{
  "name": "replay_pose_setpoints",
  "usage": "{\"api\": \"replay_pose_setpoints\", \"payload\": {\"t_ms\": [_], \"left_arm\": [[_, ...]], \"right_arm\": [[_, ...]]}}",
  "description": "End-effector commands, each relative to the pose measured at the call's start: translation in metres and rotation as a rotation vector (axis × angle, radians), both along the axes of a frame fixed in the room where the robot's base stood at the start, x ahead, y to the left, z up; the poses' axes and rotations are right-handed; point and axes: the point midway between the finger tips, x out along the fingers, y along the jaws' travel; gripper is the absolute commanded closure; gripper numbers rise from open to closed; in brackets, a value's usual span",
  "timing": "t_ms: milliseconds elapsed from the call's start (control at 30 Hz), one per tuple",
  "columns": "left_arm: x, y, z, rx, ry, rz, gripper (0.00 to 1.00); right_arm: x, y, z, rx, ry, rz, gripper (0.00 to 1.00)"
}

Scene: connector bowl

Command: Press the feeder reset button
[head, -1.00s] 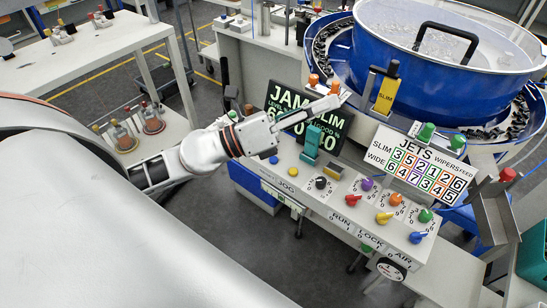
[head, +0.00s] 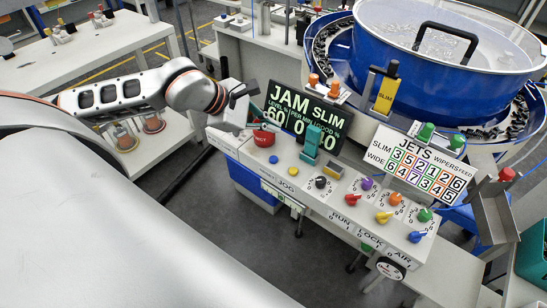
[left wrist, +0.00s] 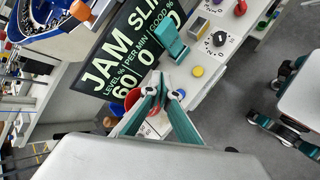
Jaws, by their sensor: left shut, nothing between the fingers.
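The control console (head: 330,205) carries a blue button (head: 273,159) and a yellow button (head: 293,171) near its left end. A larger red button (head: 263,138) stands behind them. I cannot read which one is labelled as feeder reset. My left gripper (head: 280,126) is shut and empty, above the console's left end, in front of the screen. In the left wrist view its teal fingers (left wrist: 160,80) meet at the tips; the yellow button (left wrist: 197,71) and blue button (left wrist: 180,93) lie beyond and to the right. The red button (left wrist: 132,120) is partly hidden by a finger.
A screen (head: 300,115) reading JAM SLIM stands behind the buttons. A teal upright part (head: 311,143) and several coloured knobs, including a red one (head: 352,200), sit further right. The blue feeder bowl (head: 430,75) is behind. Open floor (head: 225,235) lies in front.

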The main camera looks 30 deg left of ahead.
Motion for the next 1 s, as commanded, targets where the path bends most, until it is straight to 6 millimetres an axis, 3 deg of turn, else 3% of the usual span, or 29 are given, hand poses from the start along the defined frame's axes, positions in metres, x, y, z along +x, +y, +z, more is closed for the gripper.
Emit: {"api": "replay_pose_setpoints", "payload": {"t_ms": [367,667,767,1000], "left_arm": [[0.0,-0.001,-0.015,-0.002,0.002,0.0,1.0],[-0.001,-0.001,-0.052,-0.004,0.003,0.0,1.0],[-0.001,-0.001,-0.066,-0.004,0.003,0.0,1.0],[0.0,-0.001,-0.088,-0.003,0.001,0.0,1.0]], "right_arm": [[0.0,0.001,-0.003,0.002,-0.001,0.0,0.72],[0.003,0.005,-0.007,0.008,-0.014,0.007,0.72],[0.003,0.005,-0.011,0.007,-0.014,0.007,0.72],[-0.002,0.004,-0.043,0.005,0.002,0.007,0.72]]}}
